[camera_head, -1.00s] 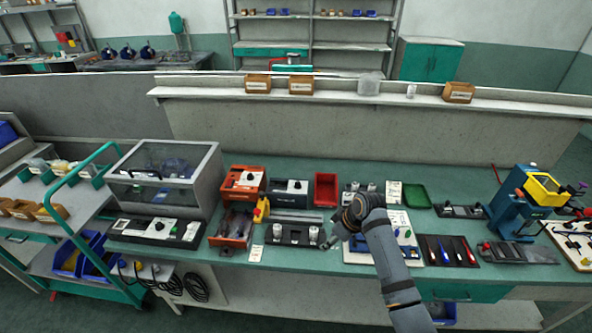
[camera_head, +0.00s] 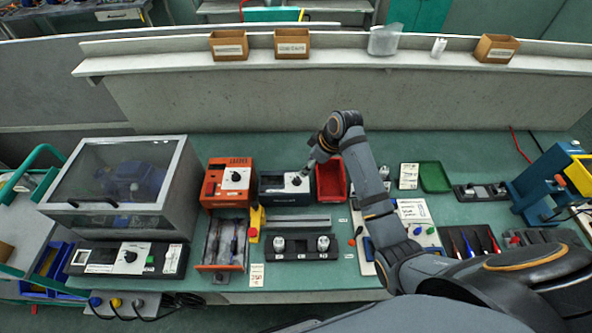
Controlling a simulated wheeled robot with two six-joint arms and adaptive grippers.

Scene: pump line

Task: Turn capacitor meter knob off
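A dark box-shaped meter (camera_head: 272,187) with a pale panel and a black knob (camera_head: 296,181) stands on the green bench at the middle. An orange meter (camera_head: 213,192) with a white dial face and black knob (camera_head: 235,177) stands just left of it. Their labels are too small to read, so I cannot tell for certain which is the capacitor meter. My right gripper (camera_head: 307,171) reaches in from the right and is at the dark meter's right end, close to its knob. Contact and the finger opening cannot be made out. My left gripper is not in view.
A red bin (camera_head: 331,180) stands right beside the dark meter, under my arm. A clear-lidded case (camera_head: 70,215) stands at left.

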